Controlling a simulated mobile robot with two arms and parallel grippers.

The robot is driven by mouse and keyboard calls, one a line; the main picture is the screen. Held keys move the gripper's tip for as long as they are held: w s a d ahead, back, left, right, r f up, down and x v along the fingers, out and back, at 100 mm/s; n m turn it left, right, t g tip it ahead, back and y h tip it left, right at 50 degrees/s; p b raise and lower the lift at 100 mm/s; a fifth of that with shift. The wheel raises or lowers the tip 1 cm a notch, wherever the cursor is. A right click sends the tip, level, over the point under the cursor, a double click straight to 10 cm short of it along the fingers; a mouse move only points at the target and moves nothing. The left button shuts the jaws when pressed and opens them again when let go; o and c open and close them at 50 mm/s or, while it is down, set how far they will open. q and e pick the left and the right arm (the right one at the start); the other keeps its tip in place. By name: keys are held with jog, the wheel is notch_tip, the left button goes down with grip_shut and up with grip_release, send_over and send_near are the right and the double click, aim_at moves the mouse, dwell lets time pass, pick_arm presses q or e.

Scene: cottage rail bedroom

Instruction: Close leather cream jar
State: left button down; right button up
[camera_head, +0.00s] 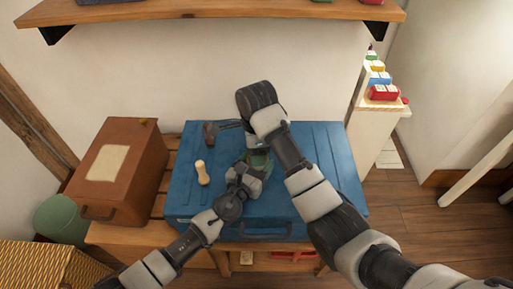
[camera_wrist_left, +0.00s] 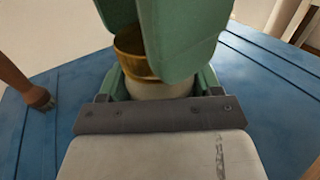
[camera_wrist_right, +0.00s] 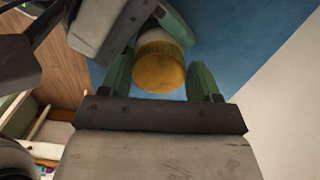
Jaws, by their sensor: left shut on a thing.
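The leather cream jar has a white body (camera_wrist_left: 160,89) and a gold lid (camera_wrist_left: 133,52). The lid is on top of the body; whether it is fully seated is unclear. My left gripper (camera_wrist_left: 160,82) is shut on the white body, above the blue case. My right gripper (camera_wrist_right: 162,80) comes from above. Its green fingers stand open on either side of the gold lid (camera_wrist_right: 160,65), close to it; contact is not clear. In the head view, the jar is mostly hidden by my left gripper (camera_head: 256,165) and right arm.
The blue case (camera_head: 185,205) lies on a wooden bench. A brown box (camera_head: 140,165) stands at left. A wooden shelf (camera_head: 210,12) hangs above.

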jog(key=o, duration=0.3)
jog(key=shift+w+r, duration=0.2)
jog(key=shift+r, duration=1.75)
jog(key=shift+s+r, duration=0.2)
jog(key=shift+r, duration=0.1)
jog(key=shift+c, duration=0.4)
